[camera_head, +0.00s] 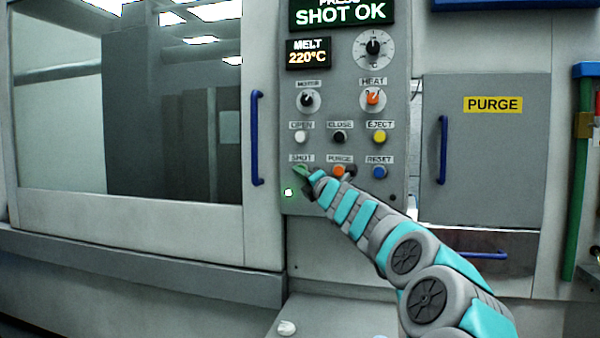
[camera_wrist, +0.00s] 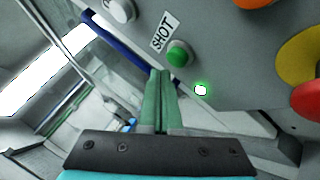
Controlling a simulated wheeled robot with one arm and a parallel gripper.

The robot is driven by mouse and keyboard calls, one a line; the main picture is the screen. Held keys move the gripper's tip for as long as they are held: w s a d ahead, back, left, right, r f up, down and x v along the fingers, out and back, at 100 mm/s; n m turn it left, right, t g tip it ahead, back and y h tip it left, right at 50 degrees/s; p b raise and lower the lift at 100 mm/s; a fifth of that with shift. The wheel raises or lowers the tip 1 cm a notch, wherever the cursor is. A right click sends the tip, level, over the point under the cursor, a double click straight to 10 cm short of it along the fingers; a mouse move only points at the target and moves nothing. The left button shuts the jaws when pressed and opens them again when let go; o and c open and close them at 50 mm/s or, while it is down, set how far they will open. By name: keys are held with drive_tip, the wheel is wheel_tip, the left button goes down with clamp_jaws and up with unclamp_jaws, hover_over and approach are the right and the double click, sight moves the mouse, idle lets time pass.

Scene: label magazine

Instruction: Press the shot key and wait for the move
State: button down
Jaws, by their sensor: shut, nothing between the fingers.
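The green shot key (camera_wrist: 180,53) sits on the control panel (camera_head: 349,75), beside its SHOT label, and shows clearly in the wrist view. In the head view my gripper covers most or all of it. My gripper (camera_wrist: 160,72) is shut and empty, with its green fingers together. Its tips also show in the head view (camera_head: 301,172), at the panel just below the SHOT label. In the wrist view the tips are just below and left of the key; I cannot tell whether they touch it. The display (camera_head: 341,14) reads SHOT OK.
A small green lamp (camera_head: 289,192) glows below the SHOT label. An orange purge key (camera_head: 338,171) and a blue reset key (camera_head: 379,172) are close on the right. A closed glass door with a blue handle (camera_head: 257,138) stands left of the panel. A second display (camera_head: 308,52) reads MELT 220°C.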

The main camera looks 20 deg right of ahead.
drive_tip(key=shift+s+a+b, duration=0.55)
drive_tip(key=shift+s+a, duration=0.15)
drive_tip(key=shift+s, duration=0.3)
drive_tip(key=shift+s+a+b, duration=0.5)
drive_tip(key=shift+s+a, duration=0.15)
drive_tip(key=shift+s, duration=0.35)
